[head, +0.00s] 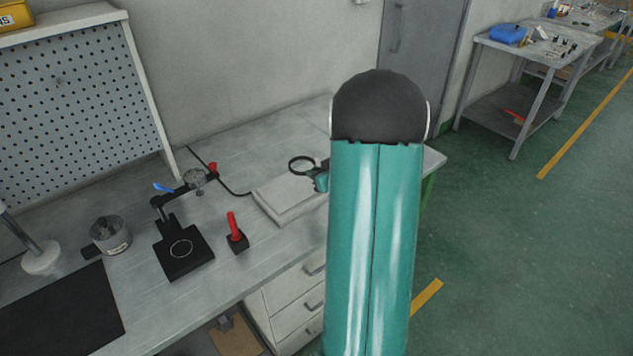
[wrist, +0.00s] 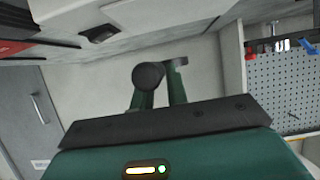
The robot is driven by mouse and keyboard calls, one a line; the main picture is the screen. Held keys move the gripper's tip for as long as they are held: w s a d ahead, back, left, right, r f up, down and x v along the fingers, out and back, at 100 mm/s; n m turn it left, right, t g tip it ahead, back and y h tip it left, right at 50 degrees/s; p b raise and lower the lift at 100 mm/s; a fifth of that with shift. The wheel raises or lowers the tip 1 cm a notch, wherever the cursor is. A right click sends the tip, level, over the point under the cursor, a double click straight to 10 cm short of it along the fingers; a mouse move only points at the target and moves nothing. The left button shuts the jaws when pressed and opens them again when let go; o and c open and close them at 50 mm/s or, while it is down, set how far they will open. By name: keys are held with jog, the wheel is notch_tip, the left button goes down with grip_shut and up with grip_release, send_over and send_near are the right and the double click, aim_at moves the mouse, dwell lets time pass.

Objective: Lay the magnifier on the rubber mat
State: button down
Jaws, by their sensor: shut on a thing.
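The magnifier (head: 291,169), a round lens in a dark rim, shows in the head view just left of my arm. My gripper (head: 320,181) is shut on its handle and holds it over a pale slab at the back of the bench. My arm hides part of the gripper. In the wrist view my gripper (wrist: 163,80) has a dark round end at its fingertips; I cannot tell if this is the magnifier. The black rubber mat (head: 62,315) lies flat and bare at the bench's near left, well away from the magnifier.
Between mat and magnifier stand a metal pot (head: 111,236), a black stand with an arm (head: 183,250) and a red-handled tool (head: 237,234). The pale slab (head: 287,206) lies by the magnifier. A lamp base (head: 41,257) stands behind the mat; a pegboard (head: 75,100) is at the left.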

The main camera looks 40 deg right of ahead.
jog(key=shift+w+d+f, duration=0.35)
jog(key=shift+d+f, duration=0.05)
jog(key=shift+f, duration=0.2)
jog(key=shift+w+d+f, duration=0.35)
jog(key=shift+d+f, duration=0.05)
jog(key=shift+f, duration=0.2)
jog(key=f, duration=0.3)
jog(key=shift+w+d+f, duration=0.15)
jog(key=shift+w+d, duration=0.2)
jog(key=shift+f, duration=0.25)
jog(key=shift+f, duration=0.1)
jog(key=c, duration=1.4)
grip_release()
jog(key=v, duration=1.3)
jog(key=shift+s+d+r, duration=0.15)
jog(key=shift+s+r, duration=0.1)
jog(key=shift+s, duration=0.05)
